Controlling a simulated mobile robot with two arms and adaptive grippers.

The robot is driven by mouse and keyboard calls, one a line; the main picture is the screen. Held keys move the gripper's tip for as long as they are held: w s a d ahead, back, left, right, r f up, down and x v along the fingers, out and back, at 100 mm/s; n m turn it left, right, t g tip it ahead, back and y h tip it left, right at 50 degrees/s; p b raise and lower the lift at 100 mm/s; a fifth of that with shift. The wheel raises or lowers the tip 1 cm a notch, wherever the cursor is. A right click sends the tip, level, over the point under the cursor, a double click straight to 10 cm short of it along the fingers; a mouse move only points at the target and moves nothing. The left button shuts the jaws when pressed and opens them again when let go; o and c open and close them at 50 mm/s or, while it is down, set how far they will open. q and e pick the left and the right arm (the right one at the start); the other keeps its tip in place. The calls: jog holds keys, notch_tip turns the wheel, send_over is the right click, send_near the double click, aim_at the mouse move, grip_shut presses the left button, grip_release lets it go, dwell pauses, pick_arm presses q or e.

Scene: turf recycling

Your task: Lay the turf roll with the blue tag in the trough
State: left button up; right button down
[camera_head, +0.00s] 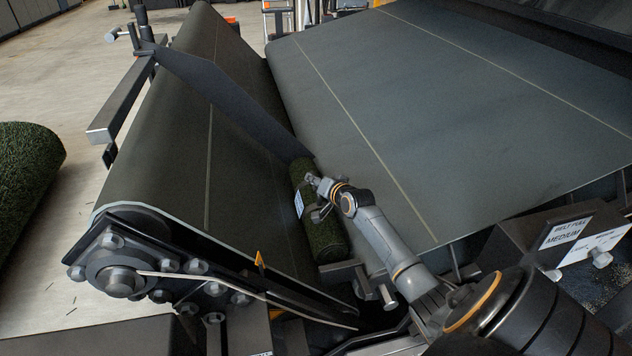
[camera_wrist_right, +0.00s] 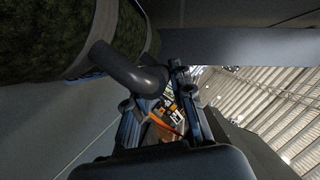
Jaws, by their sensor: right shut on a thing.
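A green turf roll (camera_head: 325,238) lies lengthwise low in the trough, the valley between the left belt (camera_head: 190,130) and the right belt (camera_head: 440,100). A pale bluish-white tag (camera_head: 298,204) shows on its left side; the writing is too small to read. My right gripper (camera_head: 316,190) is shut on the turf roll near its upper part and comes from the right side. In the right wrist view, the turf roll (camera_wrist_right: 55,35) fills the upper left, with a blue edge below it. The roll's underside is hidden, so I cannot tell whether it rests on the trough bottom. My left gripper is not in view.
A dark plate (camera_head: 225,95) crosses the left belt and ends by the roll's far end. A metal bracket (camera_head: 345,272) stands at its near end. A larger turf roll (camera_head: 25,170) lies at the far left. A labelled box (camera_head: 565,235) stands at the right.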

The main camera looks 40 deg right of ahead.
pick_arm(q)
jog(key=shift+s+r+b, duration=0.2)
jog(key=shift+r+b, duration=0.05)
jog(key=shift+b, duration=0.35)
pick_arm(e)
jog(key=shift+w+d+f, duration=0.1)
jog(key=shift+f, duration=0.35)
jog(key=c, duration=1.1)
grip_release()
jog(key=shift+r, duration=0.1)
jog(key=o, duration=0.3)
jog(key=shift+s+a+f, duration=0.2)
jog(key=shift+s+f, duration=0.05)
jog(key=shift+f, duration=0.35)
jog(key=shift+o, duration=0.2)
jog(key=shift+r, duration=0.1)
jog(key=shift+r, duration=0.1)
jog(key=v, duration=1.1)
jog(key=shift+s+r, duration=0.1)
jog(key=shift+s, duration=0.3)
